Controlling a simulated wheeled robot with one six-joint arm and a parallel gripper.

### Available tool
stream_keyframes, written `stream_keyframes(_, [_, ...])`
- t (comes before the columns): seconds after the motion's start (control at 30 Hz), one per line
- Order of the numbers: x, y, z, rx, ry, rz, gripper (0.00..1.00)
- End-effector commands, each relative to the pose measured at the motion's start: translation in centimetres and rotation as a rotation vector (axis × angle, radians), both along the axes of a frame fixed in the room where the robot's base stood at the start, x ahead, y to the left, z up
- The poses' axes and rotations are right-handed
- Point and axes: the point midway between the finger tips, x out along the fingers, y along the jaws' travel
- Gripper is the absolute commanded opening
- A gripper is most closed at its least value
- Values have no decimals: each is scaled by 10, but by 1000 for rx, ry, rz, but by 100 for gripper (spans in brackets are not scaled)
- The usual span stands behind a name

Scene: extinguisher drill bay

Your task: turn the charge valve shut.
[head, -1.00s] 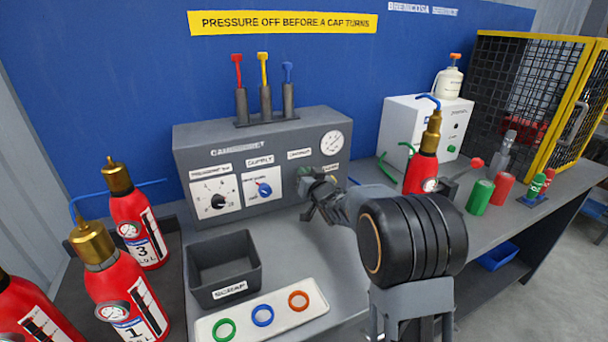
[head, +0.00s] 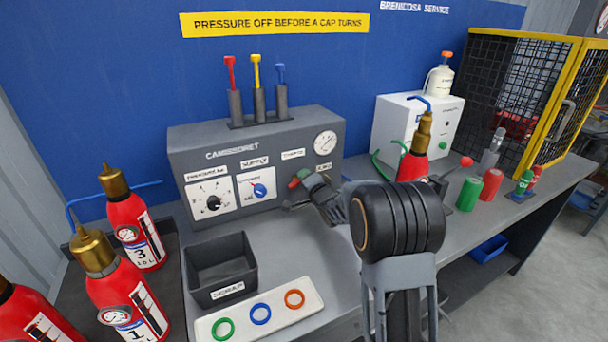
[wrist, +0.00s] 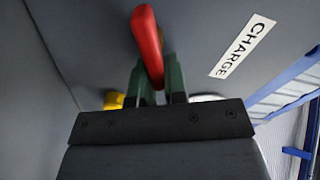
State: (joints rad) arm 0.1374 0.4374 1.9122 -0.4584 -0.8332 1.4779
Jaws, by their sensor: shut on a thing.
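The charge valve has a red lever handle, which stands out from the grey panel (head: 245,150) at its lower right. In the wrist view the red handle (wrist: 147,38) runs up from between my green fingertips, leaning slightly left. My gripper (wrist: 160,85) is shut on the handle's near end. A white label (wrist: 242,48) reading CHARGE is to the right of the handle. In the head view my gripper (head: 304,184) is at the panel front, with a bit of red handle (head: 296,182) showing. The valve's stem is hidden.
A pressure gauge (head: 325,144) sits above the valve. The SUPPLY knob (head: 259,190) and another selector dial (head: 213,203) are to the left. A dark scrap bin (head: 222,293) and a tray of rings (head: 312,295) stand in front. A red extinguisher (head: 413,166) stands to the right.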

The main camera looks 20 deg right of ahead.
Motion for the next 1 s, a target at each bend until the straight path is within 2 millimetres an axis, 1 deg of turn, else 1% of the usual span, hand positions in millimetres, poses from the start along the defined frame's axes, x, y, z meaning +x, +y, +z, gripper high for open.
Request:
stream_keyframes(0.2, [0,-2,-4,175,35,0,0])
stream_keyframes(0.5, [0,-2,-9,340,69,0,0])
stream_keyframes(0.7, [0,-2,-11,397,79,0,0])
stream_keyframes(1.0, [0,-2,-12,422,84,0,0])
